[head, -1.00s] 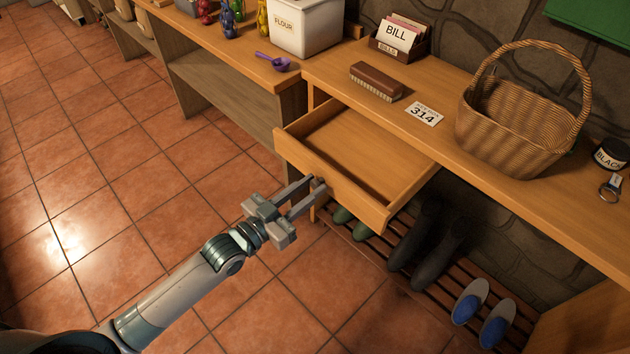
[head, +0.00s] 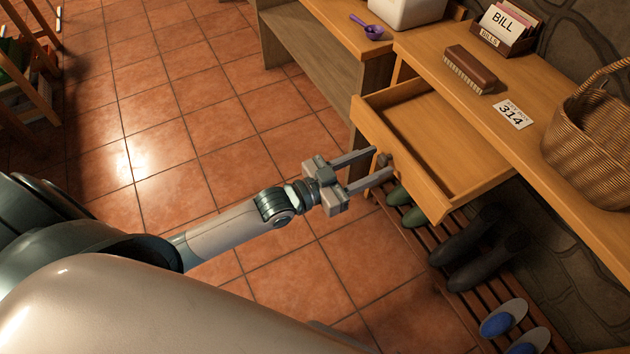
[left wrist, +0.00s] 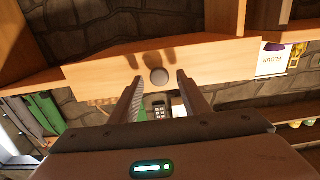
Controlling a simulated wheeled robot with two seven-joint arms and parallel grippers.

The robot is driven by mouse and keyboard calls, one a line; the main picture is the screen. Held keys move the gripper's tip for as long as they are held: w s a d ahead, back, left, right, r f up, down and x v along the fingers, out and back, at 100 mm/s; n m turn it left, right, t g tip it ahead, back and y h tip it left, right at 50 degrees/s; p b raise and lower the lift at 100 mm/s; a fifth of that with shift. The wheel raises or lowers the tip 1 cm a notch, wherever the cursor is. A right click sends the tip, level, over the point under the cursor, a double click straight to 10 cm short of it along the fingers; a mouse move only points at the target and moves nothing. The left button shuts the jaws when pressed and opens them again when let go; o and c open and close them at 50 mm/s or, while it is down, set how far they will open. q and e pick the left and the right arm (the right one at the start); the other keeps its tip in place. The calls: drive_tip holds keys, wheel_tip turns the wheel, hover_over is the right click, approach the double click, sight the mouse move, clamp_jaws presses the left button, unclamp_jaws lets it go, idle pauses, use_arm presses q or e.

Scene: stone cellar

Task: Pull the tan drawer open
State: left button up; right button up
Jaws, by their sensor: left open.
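The tan drawer (head: 408,172) stands pulled out from under the wooden counter, and its inside looks empty. Its front also shows in the left wrist view (left wrist: 100,76). A small round grey knob (head: 383,160) sits on the drawer front; it shows in the left wrist view (left wrist: 159,76) between my finger ends. My left gripper (head: 381,161) is open, with one finger on each side of the knob and a gap on both sides in the left wrist view (left wrist: 160,88). My right gripper is not in view.
On the counter are a brush (head: 470,69), a 314 card (head: 513,114), a bill box (head: 505,32) and a wicker basket (head: 590,140). Boots (head: 470,240) and slippers (head: 503,318) are on a slatted rack below. The tiled floor (head: 200,120) in front is clear.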

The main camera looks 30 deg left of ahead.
use_arm(q)
drive_tip(key=b+v, duration=0.2)
drive_tip(key=v, duration=1.4)
drive_tip(key=shift+s, duration=0.25)
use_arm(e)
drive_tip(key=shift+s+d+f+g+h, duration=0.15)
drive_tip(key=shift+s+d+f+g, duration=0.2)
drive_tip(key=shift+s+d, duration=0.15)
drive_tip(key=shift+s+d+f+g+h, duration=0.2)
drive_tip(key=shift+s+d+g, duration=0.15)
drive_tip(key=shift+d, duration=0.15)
use_arm(q)
drive_tip(key=shift+a, duration=0.15)
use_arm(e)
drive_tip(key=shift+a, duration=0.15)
